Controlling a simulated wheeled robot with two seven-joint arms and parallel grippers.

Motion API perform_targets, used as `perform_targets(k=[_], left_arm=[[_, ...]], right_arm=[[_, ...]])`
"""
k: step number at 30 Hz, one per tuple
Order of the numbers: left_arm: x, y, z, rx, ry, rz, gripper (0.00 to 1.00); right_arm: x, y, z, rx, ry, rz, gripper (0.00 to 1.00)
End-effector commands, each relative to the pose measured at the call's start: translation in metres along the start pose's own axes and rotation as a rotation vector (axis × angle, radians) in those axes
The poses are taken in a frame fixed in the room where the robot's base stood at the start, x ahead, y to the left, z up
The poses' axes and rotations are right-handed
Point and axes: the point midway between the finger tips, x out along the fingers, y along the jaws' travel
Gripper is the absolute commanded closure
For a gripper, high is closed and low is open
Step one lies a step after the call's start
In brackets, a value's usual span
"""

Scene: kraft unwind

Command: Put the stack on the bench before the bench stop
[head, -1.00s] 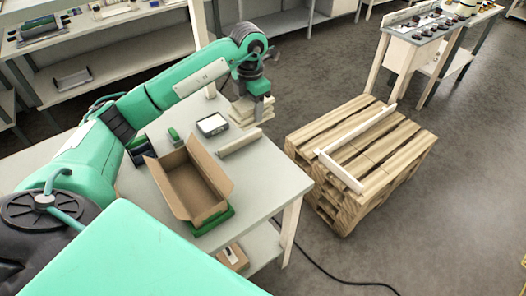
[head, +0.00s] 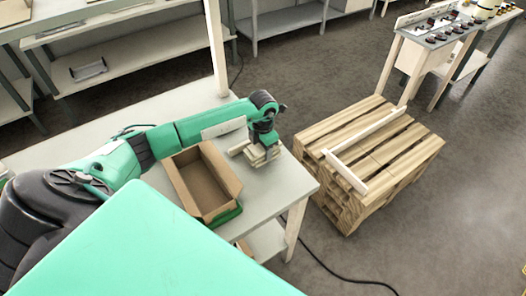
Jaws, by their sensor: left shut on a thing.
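My left gripper (head: 264,143) points down over the right part of the white bench (head: 270,197) and is shut on a small stack of pale flat pieces (head: 262,157). The stack is low at the bench top; I cannot tell whether it touches. A pale bar, which looks like the bench stop (head: 238,149), shows just left of the stack and is partly hidden by it and by my arm. The fingertips are hard to make out. My right gripper is not in view.
An open cardboard box (head: 205,185) stands on the bench left of the stack. A wooden pallet pile (head: 375,160) with a pale L-shaped rail (head: 345,172) stands on the floor to the right. A dark cable (head: 335,272) lies on the floor.

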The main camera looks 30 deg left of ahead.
Motion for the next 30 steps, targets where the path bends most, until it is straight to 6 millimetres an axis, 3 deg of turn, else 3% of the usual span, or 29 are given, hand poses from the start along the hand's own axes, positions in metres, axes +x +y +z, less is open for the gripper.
perform_targets(k=[6,17,18,21,30], left_arm=[[0.026,0.000,0.000,-0.001,0.001,-0.001,0.75],[0.032,0.000,0.000,0.000,-0.001,0.000,0.75],[0.030,0.000,0.000,0.000,-0.001,0.000,0.43],[0.030,0.000,0.000,0.000,0.000,-0.001,0.28],[0.028,0.000,0.000,0.000,-0.001,-0.001,0.28]], right_arm=[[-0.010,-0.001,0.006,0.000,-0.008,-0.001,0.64],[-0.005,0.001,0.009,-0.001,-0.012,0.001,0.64],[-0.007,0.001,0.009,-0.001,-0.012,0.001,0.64],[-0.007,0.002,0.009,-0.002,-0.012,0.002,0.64],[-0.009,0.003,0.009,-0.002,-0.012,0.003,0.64]])
